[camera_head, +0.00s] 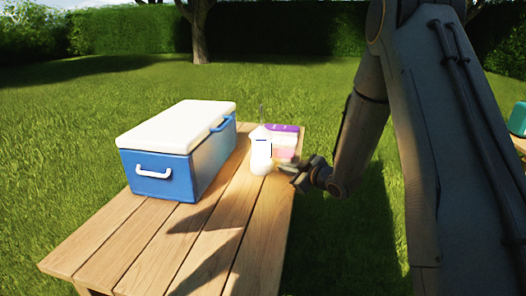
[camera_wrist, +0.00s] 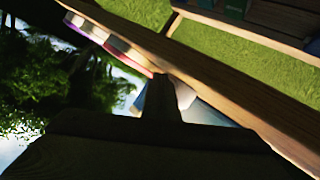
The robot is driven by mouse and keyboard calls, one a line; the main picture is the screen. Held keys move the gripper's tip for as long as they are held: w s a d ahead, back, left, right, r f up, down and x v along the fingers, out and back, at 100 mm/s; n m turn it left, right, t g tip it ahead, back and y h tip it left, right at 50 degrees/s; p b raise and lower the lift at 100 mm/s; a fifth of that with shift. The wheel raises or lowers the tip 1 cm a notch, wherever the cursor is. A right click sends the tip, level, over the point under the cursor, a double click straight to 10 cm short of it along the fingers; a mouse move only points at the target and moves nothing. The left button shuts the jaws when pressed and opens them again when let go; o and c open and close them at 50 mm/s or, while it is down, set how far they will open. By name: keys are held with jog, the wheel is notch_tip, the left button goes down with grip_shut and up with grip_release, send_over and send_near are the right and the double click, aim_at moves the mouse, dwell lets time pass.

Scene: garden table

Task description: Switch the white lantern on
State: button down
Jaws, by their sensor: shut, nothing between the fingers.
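The white lantern (camera_head: 261,156) stands upright on the wooden table in the head view, to the right of the cooler, with a thin handle above it. My gripper (camera_head: 286,168) is shut and empty, close to the right side of the lantern; I cannot tell whether they touch. In the wrist view, my gripper (camera_wrist: 165,88) is a dark shape, with a white surface (camera_wrist: 185,96) just beyond it, possibly the lantern. The lantern's switch and whether it is lit cannot be made out.
A blue cooler with a white lid (camera_head: 178,140) takes up the table's left side. A purple-and-pink container (camera_head: 287,143) stands right behind the lantern. The front of the wooden table (camera_head: 190,250) is clear. A teal object (camera_head: 518,119) sits at the far right.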

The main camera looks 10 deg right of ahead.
jog(key=s+d+p, duration=0.2)
jog(key=d, duration=0.3)
jog(key=shift+d, duration=0.4)
dwell(0.3)
